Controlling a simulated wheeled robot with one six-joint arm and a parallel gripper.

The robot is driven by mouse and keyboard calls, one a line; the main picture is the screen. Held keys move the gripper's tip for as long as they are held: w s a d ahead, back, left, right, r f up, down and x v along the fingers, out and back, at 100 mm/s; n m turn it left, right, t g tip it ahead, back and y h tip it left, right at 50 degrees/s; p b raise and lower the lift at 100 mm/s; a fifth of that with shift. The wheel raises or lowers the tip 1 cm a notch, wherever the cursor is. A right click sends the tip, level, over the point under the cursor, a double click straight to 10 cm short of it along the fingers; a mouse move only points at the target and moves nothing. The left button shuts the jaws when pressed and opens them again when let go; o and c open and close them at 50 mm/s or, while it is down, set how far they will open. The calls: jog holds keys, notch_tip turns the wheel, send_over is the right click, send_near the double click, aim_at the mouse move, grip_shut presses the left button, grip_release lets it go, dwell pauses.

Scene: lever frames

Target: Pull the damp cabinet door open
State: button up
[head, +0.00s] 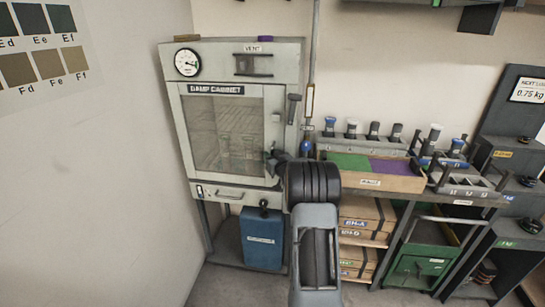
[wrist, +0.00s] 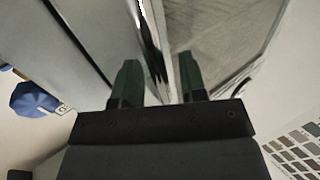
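The damp cabinet (head: 177,110) stands against the back wall. Its door (head: 177,150) has a glass pane (head: 222,130) and looks shut in the head view. A dark lever (head: 294,108) sits at the door's right side. My gripper (head: 274,158) is at the door's lower right edge; my wrist hides part of it there. In the wrist view, the green fingers of my gripper (wrist: 158,80) are spread apart, one each side of a narrow upright strip (wrist: 152,40). I cannot tell whether that strip is a handle or the door's edge. Glass (wrist: 220,25) shows to its right.
A blue container (head: 262,238) stands below the cabinet.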

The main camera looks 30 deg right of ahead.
grip_shut()
dwell(0.5)
